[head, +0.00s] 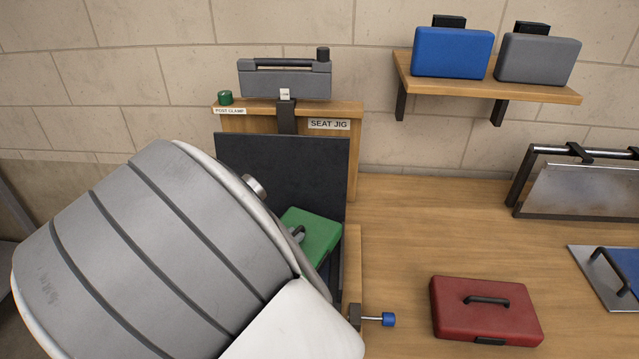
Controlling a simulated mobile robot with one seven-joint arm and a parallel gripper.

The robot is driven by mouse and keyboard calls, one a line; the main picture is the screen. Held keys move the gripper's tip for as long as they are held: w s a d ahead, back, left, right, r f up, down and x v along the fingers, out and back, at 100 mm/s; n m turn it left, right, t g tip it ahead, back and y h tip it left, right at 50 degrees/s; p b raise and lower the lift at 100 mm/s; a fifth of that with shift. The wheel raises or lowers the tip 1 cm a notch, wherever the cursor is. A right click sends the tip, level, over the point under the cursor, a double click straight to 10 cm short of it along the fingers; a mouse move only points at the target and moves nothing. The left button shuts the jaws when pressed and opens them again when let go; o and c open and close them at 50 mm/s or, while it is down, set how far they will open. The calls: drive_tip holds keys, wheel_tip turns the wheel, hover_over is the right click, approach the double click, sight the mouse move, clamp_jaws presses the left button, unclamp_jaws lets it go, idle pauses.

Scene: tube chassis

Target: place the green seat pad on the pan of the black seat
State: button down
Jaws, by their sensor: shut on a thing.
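The green seat pad (317,232) shows its right part in front of the black seat's upright back (290,165). A small dark handle is partly visible on it. My large grey arm link covers its left and lower parts. I cannot tell whether the pad rests on the pan or is held above it. The pan is almost all hidden behind my arm; only a dark strip shows beside the jig's wooden side. My gripper's fingers are hidden behind my arm, so their hold on anything does not show.
The wooden seat jig (354,260) has a blue-ended knob (388,319) on its right and a grey clamp (285,82) on top. A red pad (485,315) lies on the bench. Blue (452,52) and grey (538,58) pads stand on a shelf.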

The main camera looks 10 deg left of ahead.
drive_tip(key=shift+s+a+f, duration=0.15)
drive_tip(key=shift+a+f, duration=0.4)
drive_tip(key=shift+a, duration=0.35)
drive_tip(key=shift+f, duration=0.15)
drive_tip(key=shift+f+b, duration=0.35)
drive_tip(key=shift+f, duration=1.5)
drive_tip(key=shift+f, duration=0.25)
drive_tip(key=c, duration=0.9)
unclamp_jaws()
drive_tip(key=shift+r, duration=0.1)
